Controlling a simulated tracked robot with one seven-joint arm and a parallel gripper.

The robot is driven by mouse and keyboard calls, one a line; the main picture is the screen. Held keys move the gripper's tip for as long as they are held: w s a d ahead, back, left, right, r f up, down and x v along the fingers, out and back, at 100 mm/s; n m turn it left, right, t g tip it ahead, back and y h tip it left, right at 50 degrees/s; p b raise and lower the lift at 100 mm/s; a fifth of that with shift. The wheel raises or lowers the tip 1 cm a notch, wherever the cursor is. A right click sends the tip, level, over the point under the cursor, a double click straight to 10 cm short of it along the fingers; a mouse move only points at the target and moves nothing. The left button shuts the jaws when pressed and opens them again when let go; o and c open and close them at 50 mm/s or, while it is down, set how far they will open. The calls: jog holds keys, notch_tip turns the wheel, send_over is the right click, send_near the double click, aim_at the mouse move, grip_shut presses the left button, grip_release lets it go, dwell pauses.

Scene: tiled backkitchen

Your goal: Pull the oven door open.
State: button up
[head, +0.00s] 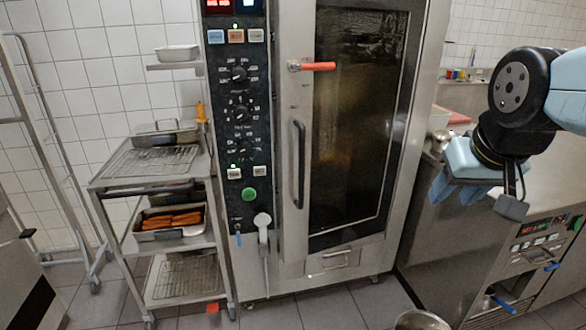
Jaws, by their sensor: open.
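The tall steel oven stands in the middle of the head view. Its door (290,95) is shut and has a large dark glass window (350,130). A long vertical dark handle (299,165) runs along the left part of the door. A red-orange lever (318,66) sticks out to the right above the handle. My gripper (486,198) hangs at the right, in front of the steel counter. It is open, with nothing visible between its fingers. It is apart from the handle, well to the right of it.
Left of the oven is a control panel (240,112) with knobs, and below it a grey hand shower (263,222). A steel trolley (108,172) with trays stands further left. A round metal pot (422,321) is on the floor at the front. Tiled floor (325,312) shows before the oven.

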jog(key=shift+a, duration=0.1)
jog(key=w+a+f+n+t, duration=0.1)
jog(key=w+f+n+t, duration=0.15)
jog(key=w, duration=1.25)
jog(key=n+t+y, duration=0.5)
jog(key=t+y, duration=0.2)
jog(key=y, duration=0.4)
send_near(302, 166)
jog(key=shift+g, duration=0.25)
jog(key=x, duration=1.1)
jog(key=shift+w+d+f, duration=0.2)
jog(key=shift+w+d, duration=0.05)
jog(key=shift+w, duration=0.1)
jog(key=shift+c, duration=0.4)
grip_shut()
